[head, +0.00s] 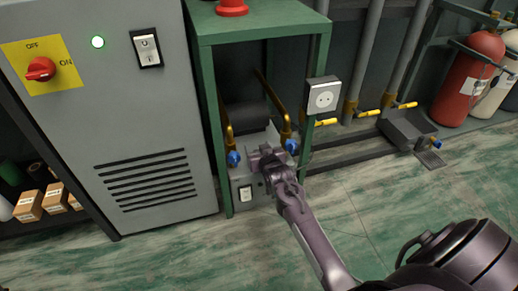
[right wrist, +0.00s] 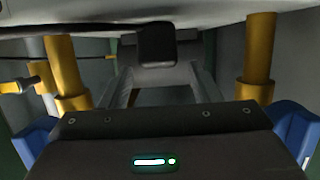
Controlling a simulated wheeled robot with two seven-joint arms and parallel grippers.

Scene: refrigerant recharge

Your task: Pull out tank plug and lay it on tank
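My right gripper (head: 263,158) is at the front of a grey unit (head: 241,182) low inside a green frame, between two blue valves. I cannot tell whether its fingers are apart or closed. A dark cylinder (head: 245,116), possibly the tank, lies behind it between brass pipes. In the right wrist view a dark block (right wrist: 157,45) sits centrally below a pale surface; I cannot tell whether it is the plug or whether the gripper touches it. No plug can be made out clearly in the head view. My left gripper is not in view.
A wall socket box (head: 323,95) is on the green frame's right post (head: 308,125). A grey cabinet (head: 150,130) with a red switch (head: 41,69) stands at left. Yellow-handled valves (head: 367,113) and a red cylinder (head: 470,78) are at right. The green floor in front is open.

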